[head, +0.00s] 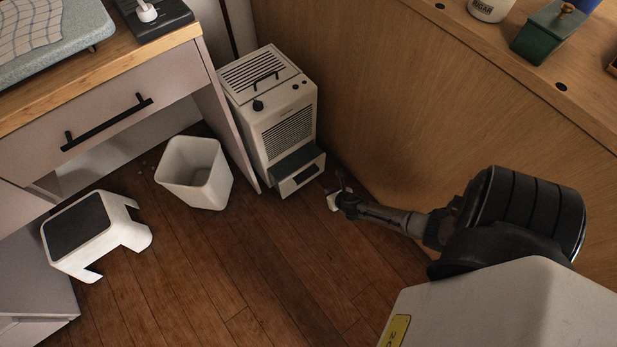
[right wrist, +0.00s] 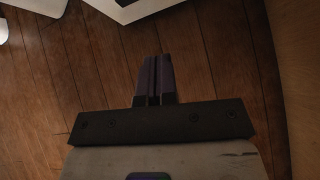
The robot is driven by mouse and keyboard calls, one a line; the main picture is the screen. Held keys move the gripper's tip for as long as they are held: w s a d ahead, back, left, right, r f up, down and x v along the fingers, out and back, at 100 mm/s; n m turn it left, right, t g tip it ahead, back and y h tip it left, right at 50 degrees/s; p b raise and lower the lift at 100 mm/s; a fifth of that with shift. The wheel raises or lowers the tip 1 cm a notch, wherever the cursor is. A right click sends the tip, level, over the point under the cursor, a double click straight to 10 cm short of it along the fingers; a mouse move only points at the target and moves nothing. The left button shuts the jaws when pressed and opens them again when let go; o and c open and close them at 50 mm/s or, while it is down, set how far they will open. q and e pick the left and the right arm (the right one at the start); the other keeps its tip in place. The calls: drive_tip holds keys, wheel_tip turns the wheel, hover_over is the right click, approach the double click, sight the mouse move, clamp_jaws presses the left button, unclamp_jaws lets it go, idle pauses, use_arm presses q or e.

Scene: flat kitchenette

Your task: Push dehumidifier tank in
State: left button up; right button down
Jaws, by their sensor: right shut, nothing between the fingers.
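The dehumidifier (head: 275,110) is a white box with a slatted top and a front grille, standing on the floor between the counter and the wooden panel. Its tank (head: 299,172) sticks out at the bottom front, with its dark inside showing from above. In the right wrist view a white edge with a dark opening, likely the tank (right wrist: 122,8), shows at the top. My right gripper (head: 338,190) is just right of the tank's front, low near the floor and apart from it. In the right wrist view its fingers (right wrist: 156,72) are together and empty. My left gripper is not in view.
A white bin (head: 196,175) stands left of the dehumidifier, and a white step stool (head: 95,232) is further left. The drawer counter (head: 100,120) is on the left. The wooden panel (head: 400,100) rises close on the right. The floor in front is clear.

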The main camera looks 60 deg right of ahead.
drive_tip(key=w+d+f+n+b, duration=0.1)
drive_tip(key=w+d+f+b, duration=0.1)
drive_tip(key=w+f+b, duration=0.1)
drive_tip(key=w+d+f+n+b, duration=0.1)
drive_tip(key=w+d+f+b, duration=0.1)
drive_tip(key=w+b, duration=0.3)
drive_tip(key=w+f, duration=0.1)
drive_tip(key=w, duration=0.1)
drive_tip(key=shift+w+f, duration=0.35)
drive_tip(key=shift+s, duration=0.1)
